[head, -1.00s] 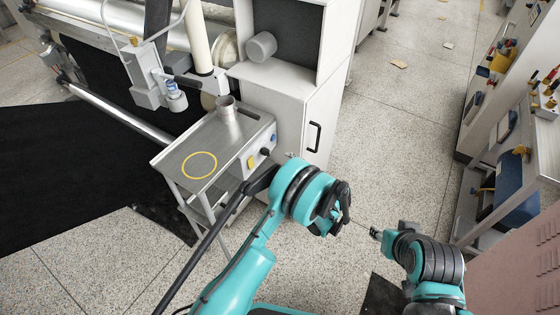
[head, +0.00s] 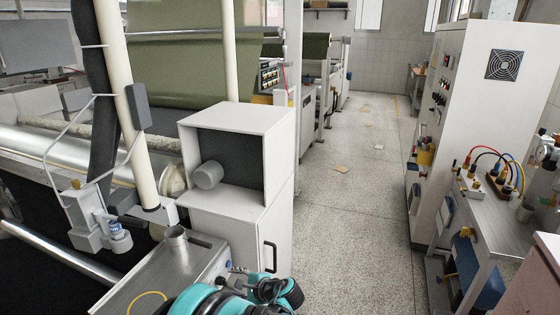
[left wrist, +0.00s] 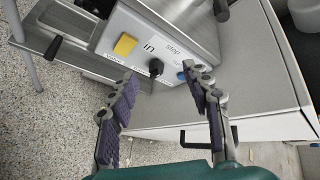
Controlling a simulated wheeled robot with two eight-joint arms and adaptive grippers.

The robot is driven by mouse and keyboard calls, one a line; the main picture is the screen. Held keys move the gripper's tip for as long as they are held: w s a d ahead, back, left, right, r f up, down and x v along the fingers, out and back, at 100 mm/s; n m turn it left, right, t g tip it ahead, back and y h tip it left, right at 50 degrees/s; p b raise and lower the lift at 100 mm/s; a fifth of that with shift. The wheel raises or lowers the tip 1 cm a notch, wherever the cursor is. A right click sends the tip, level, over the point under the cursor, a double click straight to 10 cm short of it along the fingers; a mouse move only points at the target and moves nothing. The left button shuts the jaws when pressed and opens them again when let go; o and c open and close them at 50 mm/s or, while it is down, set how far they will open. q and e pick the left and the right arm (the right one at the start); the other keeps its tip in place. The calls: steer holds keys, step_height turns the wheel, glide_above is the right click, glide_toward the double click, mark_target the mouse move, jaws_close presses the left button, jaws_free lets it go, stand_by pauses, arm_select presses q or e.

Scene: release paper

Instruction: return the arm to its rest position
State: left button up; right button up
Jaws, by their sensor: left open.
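My left arm, teal and black, shows at the bottom edge of the head view, with its gripper (head: 268,287) partly cut off and partly hidden by the arm. In the left wrist view the gripper (left wrist: 158,92) has its two purple-padded fingers spread wide, with nothing between them. Contact with the panel cannot be told. My right gripper is not in view.
A roller machine (head: 80,150) is at left. A bench (head: 480,215) stands at right. The aisle floor (head: 350,200) between is clear except for paper scraps.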

arm_select(q)
steer(key=s+a+r+n+g+h, duration=0.1)
steer(key=s+a+r+n+h, duration=0.3)
steer(key=s, duration=0.3)
steer(key=s+a+r+n+g+h, duration=0.1)
steer(key=s+r+n, duration=0.2)
steer(key=s+r, duration=0.35)
steer(key=s+d+n+t+h, duration=0.1)
steer(key=s+n+h, duration=0.3)
steer(key=s, duration=1.1)
steer(key=d+n, duration=0.1)
steer(key=n, duration=0.2)
steer(key=shift+r+t+h, duration=0.2)
steer(key=shift+t+h, duration=0.1)
